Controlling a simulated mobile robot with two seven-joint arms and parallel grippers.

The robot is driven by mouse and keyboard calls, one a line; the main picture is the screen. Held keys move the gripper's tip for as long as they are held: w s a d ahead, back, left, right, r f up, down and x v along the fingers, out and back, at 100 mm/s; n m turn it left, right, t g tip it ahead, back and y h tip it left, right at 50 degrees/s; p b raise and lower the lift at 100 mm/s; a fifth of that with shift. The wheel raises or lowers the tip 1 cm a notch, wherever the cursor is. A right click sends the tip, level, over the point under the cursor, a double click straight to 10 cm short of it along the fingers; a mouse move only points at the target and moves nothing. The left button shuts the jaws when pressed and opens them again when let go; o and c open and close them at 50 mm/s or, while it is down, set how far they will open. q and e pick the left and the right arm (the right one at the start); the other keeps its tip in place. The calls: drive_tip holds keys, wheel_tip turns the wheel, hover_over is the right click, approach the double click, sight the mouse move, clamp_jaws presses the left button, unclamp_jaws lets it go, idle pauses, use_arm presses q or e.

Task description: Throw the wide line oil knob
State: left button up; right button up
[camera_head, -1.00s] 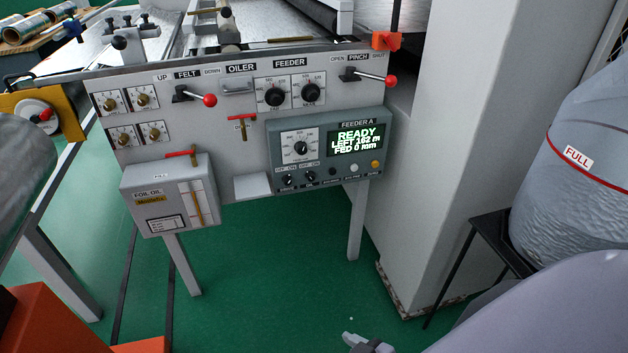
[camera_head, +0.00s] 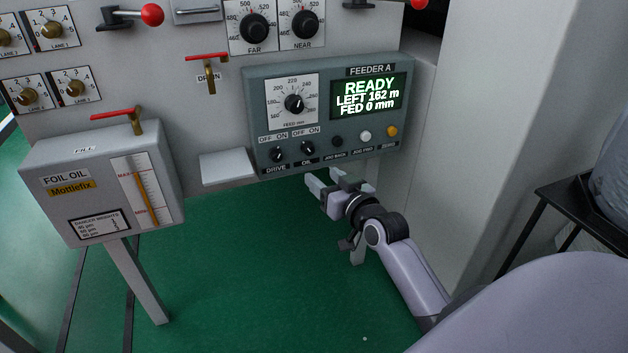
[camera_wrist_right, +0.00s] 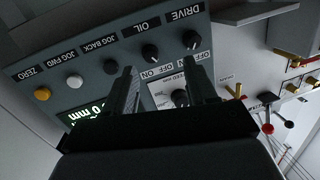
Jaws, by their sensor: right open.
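The small black oil knob (camera_head: 308,149) sits on the lower row of the grey FEEDER A panel (camera_head: 252,95), right of the drive knob (camera_head: 278,155). Its white mark seems to lean to the OFF side. My right gripper (camera_head: 322,178) is open and empty, just below and in front of the panel, apart from the knob. In the right wrist view the panel is upside down. There the oil knob (camera_wrist_right: 150,52) shows between the two fingers of my right gripper (camera_wrist_right: 163,75), beyond them. My left gripper is not in view.
Jog back, jog forward and zero buttons (camera_head: 391,131) stand right of the knob. A pale ledge (camera_head: 228,167) is left of the panel. The foil oil box (camera_head: 90,190) with a red-handled tap is further left. A support leg and white column (camera_head: 465,110) are on the right.

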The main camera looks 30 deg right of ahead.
sight(311, 152)
drive_tip(key=shift+m+t+h, duration=0.3)
drive_tip(key=shift+m+t, duration=0.2)
drive_tip(key=w+d+b, duration=0.1)
drive_tip(key=w, duration=0.1)
drive_tip(key=w+b, duration=0.1)
drive_tip(key=w, duration=0.2)
drive_tip(key=w+d+b, duration=0.1)
drive_tip(key=w+b, duration=0.1)
drive_tip(key=shift+w+d+r, duration=0.25)
drive_tip(key=shift+d+r, duration=0.05)
drive_tip(key=shift+d, duration=0.05)
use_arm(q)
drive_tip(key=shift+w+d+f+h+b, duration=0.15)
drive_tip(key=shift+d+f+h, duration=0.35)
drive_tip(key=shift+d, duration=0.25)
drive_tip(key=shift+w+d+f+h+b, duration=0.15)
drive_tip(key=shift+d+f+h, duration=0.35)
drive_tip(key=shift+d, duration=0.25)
use_arm(e)
drive_tip(key=shift+w, duration=0.65)
drive_tip(key=shift+r, duration=0.1)
clamp_jaws()
